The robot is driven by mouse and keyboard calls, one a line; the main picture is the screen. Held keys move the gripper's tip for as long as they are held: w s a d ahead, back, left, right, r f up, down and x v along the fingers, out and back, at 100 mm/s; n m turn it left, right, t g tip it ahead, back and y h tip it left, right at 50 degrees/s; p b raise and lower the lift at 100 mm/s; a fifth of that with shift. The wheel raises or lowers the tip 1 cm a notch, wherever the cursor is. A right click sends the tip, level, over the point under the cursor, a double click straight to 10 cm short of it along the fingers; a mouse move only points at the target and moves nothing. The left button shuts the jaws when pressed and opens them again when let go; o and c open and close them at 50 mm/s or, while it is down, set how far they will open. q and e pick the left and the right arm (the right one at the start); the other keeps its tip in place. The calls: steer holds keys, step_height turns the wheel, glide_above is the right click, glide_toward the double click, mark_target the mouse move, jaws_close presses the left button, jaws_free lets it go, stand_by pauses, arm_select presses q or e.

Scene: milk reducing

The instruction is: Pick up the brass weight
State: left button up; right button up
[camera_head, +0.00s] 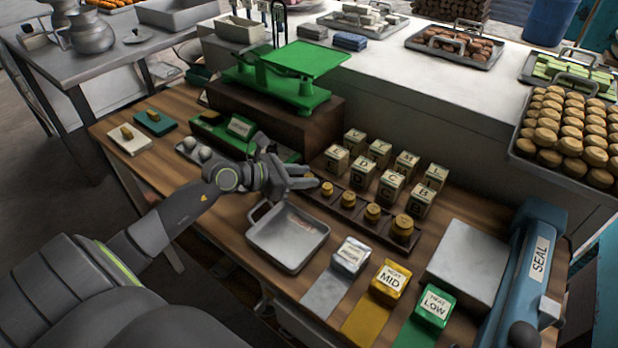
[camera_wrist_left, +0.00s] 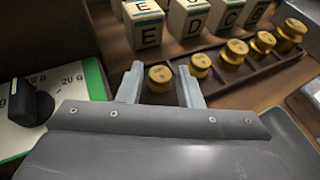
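Several brass weights stand in a row in a dark wooden tray (camera_head: 384,227), growing larger toward the right. They include a small one (camera_head: 327,188) and the largest one (camera_head: 401,229). My left gripper (camera_head: 303,177) is at the left end of this row. In the left wrist view my left gripper (camera_wrist_left: 156,70) is open, with the end brass weight (camera_wrist_left: 160,80) between its fingers and a gap on each side. In the head view the gripper hides that end of the tray. My right gripper is not in view.
Several lettered blocks (camera_head: 390,187) stand just behind the tray. A metal pan (camera_head: 288,240) lies in front of it. A green balance scale (camera_head: 290,77) stands on a wooden box behind my gripper. Coloured heat blocks (camera_head: 390,280) and a blue sealer (camera_head: 529,270) are at the right.

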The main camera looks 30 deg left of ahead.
arm_select(q)
jaws_close()
stand_by(0.3)
